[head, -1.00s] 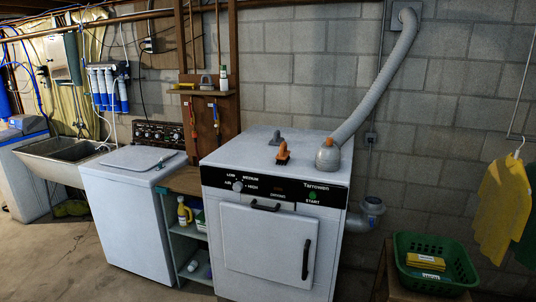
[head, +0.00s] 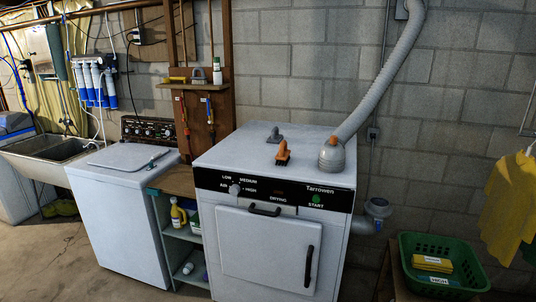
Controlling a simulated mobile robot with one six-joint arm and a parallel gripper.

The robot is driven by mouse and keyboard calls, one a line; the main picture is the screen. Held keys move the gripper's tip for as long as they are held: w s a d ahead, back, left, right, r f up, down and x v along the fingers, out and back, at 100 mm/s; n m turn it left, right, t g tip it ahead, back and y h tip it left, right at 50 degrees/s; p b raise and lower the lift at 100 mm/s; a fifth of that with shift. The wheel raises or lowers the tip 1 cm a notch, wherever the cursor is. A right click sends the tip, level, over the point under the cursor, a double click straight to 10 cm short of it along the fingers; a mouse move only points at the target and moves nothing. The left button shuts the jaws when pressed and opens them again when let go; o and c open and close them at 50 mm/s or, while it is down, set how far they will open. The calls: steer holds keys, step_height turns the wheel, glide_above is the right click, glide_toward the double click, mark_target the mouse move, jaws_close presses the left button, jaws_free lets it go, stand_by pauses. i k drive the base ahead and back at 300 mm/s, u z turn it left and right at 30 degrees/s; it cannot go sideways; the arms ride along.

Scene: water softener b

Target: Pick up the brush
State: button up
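On top of the white dryer (head: 230,148) lies a small orange item with a dark underside (head: 283,153), which looks like a brush. A dark grey item (head: 275,136) with an upright part stands just behind it. On the wall shelf, a yellow block-shaped item with a dark lower part (head: 178,79) could also be a brush; it is too small to be sure. My gripper is not in view.
A grey vent hose (head: 372,95) rises from an orange-and-grey fitting (head: 332,155) at the dryer's right. The white washer (head: 118,220) stands left. A green basket (head: 445,272) sits at lower right. Floor shows at lower left.

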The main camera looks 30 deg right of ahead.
mark_target(283, 155)
steer(key=u, duration=0.55)
steer(key=i, duration=0.6)
steer(key=u, duration=0.55)
steer(key=i, duration=0.65)
steer(key=u, duration=0.3)
